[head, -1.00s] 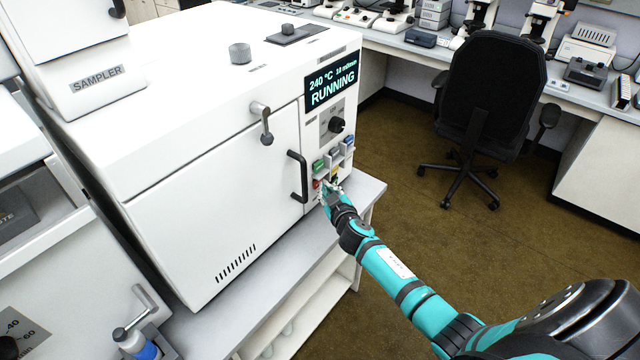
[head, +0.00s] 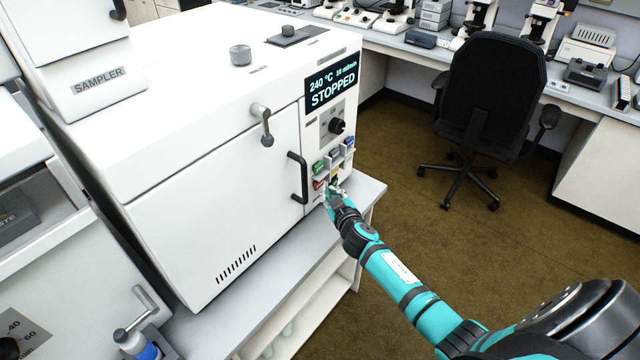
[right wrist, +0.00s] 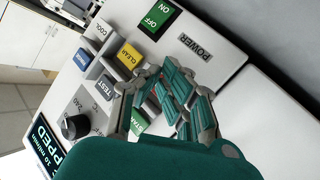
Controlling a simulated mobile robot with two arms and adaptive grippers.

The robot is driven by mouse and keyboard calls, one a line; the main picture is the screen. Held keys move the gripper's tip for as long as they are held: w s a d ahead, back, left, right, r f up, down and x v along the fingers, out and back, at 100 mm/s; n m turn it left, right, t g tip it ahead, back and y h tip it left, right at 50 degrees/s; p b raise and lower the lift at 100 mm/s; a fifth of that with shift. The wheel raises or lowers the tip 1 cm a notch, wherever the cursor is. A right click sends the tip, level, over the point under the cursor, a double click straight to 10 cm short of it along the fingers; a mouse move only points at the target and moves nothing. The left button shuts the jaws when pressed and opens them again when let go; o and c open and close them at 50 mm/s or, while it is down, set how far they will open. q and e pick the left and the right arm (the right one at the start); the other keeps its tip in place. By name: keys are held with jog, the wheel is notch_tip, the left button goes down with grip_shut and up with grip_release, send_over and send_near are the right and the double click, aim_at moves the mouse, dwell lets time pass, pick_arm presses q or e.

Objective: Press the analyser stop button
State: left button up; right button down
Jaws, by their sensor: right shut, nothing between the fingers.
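The analyser (head: 215,185) is a large white cabinet with a dark display (head: 332,87) that reads "STOPPED". Its front panel carries a red button (head: 319,184) below a green button (head: 318,167). My right gripper (head: 333,189) is shut and empty, at the lower part of this panel just right of the red button. I cannot tell whether the fingers touch the panel. My left gripper is not in view.
Beside the gripper are a yellow CLEAR key (right wrist: 130,55), a blue key (right wrist: 83,60) and a green ON/OFF power switch (right wrist: 158,20). A black door handle (head: 298,177) juts out left of the buttons. An office chair (head: 490,100) stands on the open floor at right.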

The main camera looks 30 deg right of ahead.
jog(key=shift+s+d, duration=0.1)
jog(key=shift+s+d+p, duration=0.2)
jog(key=shift+s+d, duration=0.1)
jog(key=shift+s, duration=0.5)
jog(key=shift+s+d+p, duration=0.15)
jog(key=shift+s+d, duration=0.2)
jog(key=shift+s, duration=0.4)
jog(key=shift+s+d+p, duration=0.2)
jog(key=shift+s+d, duration=0.1)
jog(key=shift+s, duration=0.5)
jog(key=s+a+r+g+y, duration=0.1)
jog(key=s+a+g, duration=0.4)
jog(key=s, duration=0.6)
jog(key=s+a+g+y, duration=0.1)
jog(key=s+a+g, duration=0.1)
jog(key=s+a, duration=0.7)
jog(key=s+a+r+g+y, duration=0.1)
jog(key=s+a+g, duration=0.3)
jog(key=s, duration=0.8)
notch_tip(320, 180, down, 27)
jog(key=s+g, duration=0.2)
jog(key=s+d+f, duration=0.3)
jog(key=s+f, duration=1.3)
jog(key=shift+s+g, duration=0.35)
jog(key=shift+g, duration=0.05)
